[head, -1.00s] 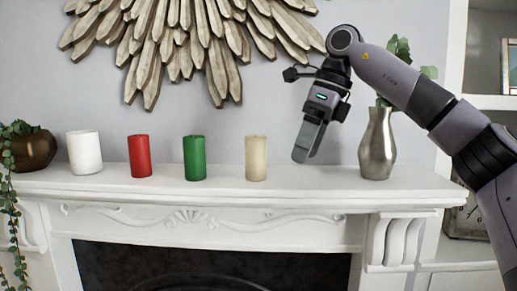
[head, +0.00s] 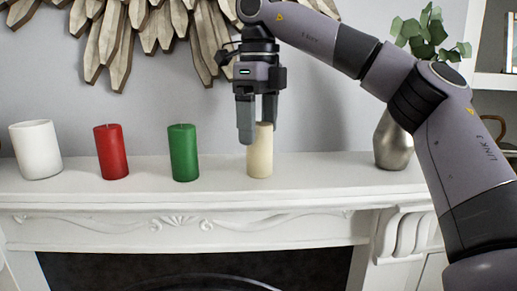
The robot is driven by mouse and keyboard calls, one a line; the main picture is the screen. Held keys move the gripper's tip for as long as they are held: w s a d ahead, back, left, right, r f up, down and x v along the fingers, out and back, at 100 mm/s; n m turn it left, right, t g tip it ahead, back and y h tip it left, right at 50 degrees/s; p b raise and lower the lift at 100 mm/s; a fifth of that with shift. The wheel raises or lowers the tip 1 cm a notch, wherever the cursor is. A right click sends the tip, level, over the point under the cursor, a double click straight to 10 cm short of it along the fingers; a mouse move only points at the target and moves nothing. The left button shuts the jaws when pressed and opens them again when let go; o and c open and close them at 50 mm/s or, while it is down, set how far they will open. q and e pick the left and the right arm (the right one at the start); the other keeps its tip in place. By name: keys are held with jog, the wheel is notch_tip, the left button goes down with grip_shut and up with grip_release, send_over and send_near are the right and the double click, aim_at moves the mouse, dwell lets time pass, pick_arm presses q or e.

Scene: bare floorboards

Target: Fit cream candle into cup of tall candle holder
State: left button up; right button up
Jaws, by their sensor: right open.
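The cream candle (head: 260,158) stands upright on the white mantel shelf. My right gripper (head: 257,133) points down from above with its fingers apart. One finger is to the left of the candle's top and the other is at or behind its upper right; whether they touch it I cannot tell. No tall candle holder can be made out in this view. My left gripper is not in view.
On the mantel (head: 320,178) stand a green candle (head: 184,153), a red candle (head: 111,152) and a white cup-like vessel (head: 36,150). A silver vase (head: 393,142) with leaves stands at the right, partly behind my right arm. A wooden sunburst ornament (head: 115,35) hangs above.

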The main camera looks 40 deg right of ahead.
aim_at(260, 146)
jog(key=f, duration=0.3)
jog(key=shift+w+d, duration=0.1)
jog(key=shift+d, duration=0.15)
jog(key=shift+f, duration=0.95)
jog(key=c, duration=1.2)
jog(key=shift+r, duration=0.15)
jog(key=shift+c, duration=0.2)
jog(key=shift+a+r, duration=0.15)
jog(key=shift+r, duration=0.65)
notch_tip(260, 146, up, 5)
jog(key=shift+r, duration=0.2)
jog(key=s+a+b, duration=0.3)
jog(key=s+a, duration=0.9)
jog(key=s, duration=0.3)
jog(key=shift+s+a+f+b, duration=0.15)
jog(key=shift+a+b, duration=0.15)
jog(key=shift+a, duration=0.05)
